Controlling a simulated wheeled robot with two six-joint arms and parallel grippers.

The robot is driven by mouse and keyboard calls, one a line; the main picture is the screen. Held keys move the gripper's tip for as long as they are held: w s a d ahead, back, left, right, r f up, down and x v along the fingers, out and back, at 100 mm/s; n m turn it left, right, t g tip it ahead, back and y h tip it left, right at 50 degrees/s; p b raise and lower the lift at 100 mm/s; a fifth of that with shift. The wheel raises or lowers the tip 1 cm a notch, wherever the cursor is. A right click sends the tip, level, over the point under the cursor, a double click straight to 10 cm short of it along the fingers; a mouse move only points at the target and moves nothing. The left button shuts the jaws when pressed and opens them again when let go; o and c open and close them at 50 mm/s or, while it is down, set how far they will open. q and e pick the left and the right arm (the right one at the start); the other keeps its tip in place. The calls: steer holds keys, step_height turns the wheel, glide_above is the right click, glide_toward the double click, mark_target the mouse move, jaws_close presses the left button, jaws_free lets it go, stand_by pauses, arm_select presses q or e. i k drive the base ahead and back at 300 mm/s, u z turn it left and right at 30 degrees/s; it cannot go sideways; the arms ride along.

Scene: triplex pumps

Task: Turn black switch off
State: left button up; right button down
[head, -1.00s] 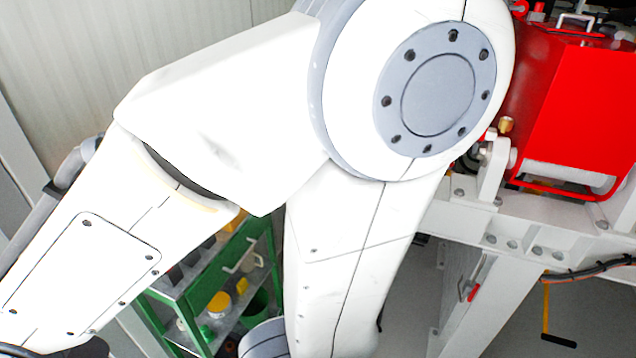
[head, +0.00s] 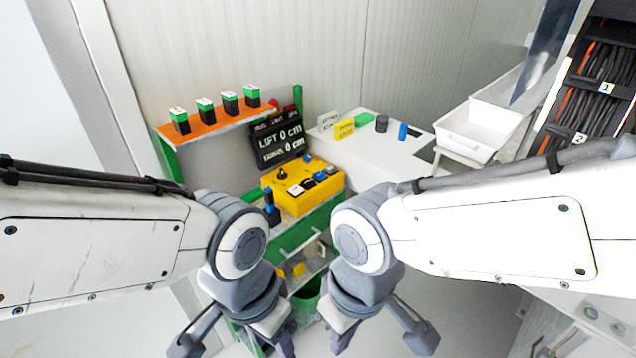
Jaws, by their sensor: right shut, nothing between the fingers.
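A yellow control box (head: 330,188) stands on the green-framed stand in the middle of the head view. A small black switch-like knob (head: 282,174) stands up at its left end. Several other small controls in blue, black and white sit on its top; which way any switch is set is too small to tell. My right gripper (head: 342,343) is shut and empty, pointing down below and in front of the box. My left gripper (head: 283,343) hangs at a similar height to the left; its fingertips are partly cut off by the lower edge. Neither gripper touches the box.
A black display (head: 278,142) reading LIFT 0 cm stands behind the box. An orange shelf (head: 215,130) with several green-black-white blocks is at the left. A white counter (head: 370,150) and a white bin (head: 480,130) are at the right. A cable cabinet (head: 600,95) stands far right.

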mark_target(281, 176)
steer(key=u, duration=0.05)
steer(key=i, duration=1.25)
steer(key=u, duration=0.15)
